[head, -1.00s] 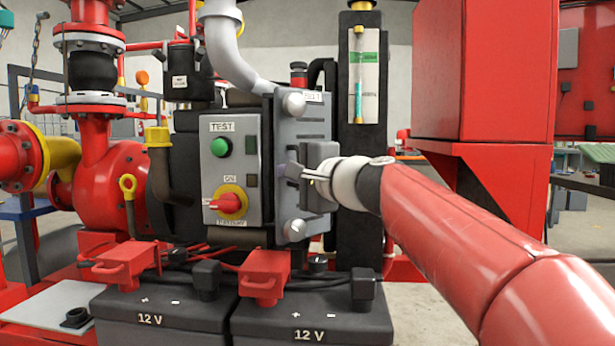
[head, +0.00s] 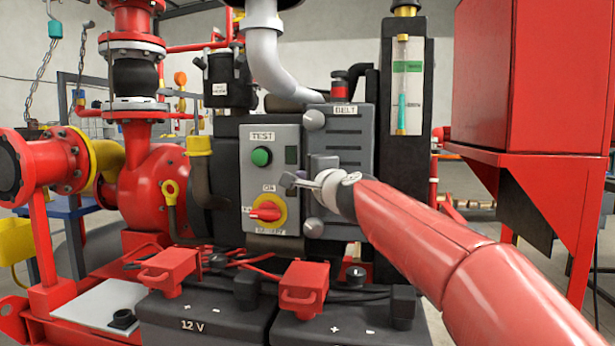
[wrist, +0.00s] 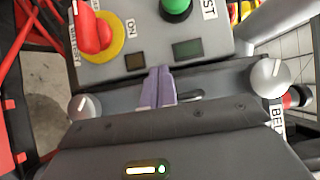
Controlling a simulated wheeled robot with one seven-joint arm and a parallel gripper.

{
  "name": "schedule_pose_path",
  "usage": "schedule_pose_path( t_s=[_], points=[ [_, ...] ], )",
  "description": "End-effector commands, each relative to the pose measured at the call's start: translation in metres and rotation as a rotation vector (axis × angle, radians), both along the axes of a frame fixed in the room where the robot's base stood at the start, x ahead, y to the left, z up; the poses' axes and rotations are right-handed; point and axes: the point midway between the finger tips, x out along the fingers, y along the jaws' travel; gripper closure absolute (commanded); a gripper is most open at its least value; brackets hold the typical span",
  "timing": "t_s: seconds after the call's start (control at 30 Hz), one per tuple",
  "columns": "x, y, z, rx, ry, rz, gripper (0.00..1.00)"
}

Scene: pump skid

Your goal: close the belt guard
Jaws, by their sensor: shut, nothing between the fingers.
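The belt guard (head: 343,142) is a grey ribbed panel with a BELT label at its top, just right of the grey control box (head: 273,195). It has two round knobs along its left edge, one high (head: 314,119) and one low. In the wrist view the guard's grey edge strip (wrist: 225,90) runs between both knobs. My gripper (head: 289,181) is shut and empty at the left edge of the guard, between the knobs. Its purple fingers (wrist: 156,88) reach over the strip towards the control box. I cannot tell whether they touch, or whether the guard is fully seated.
The control box carries a green TEST button (head: 262,157) and a red rotary switch (head: 266,210). Black 12 V batteries (head: 205,310) with red terminal covers stand below. A red cabinet (head: 510,75) is at the right, and a white pipe (head: 272,55) passes above.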

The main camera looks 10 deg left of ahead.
Motion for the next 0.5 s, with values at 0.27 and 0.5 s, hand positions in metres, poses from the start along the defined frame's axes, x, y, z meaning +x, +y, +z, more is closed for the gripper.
schedule_pose_path(
  t_s=[0.27,0.5],
  points=[
    [0.012,0.002,0.000,0.000,0.001,0.000,1.00],
    [0.014,0.002,0.000,0.000,0.000,-0.002,1.00]
  ],
)
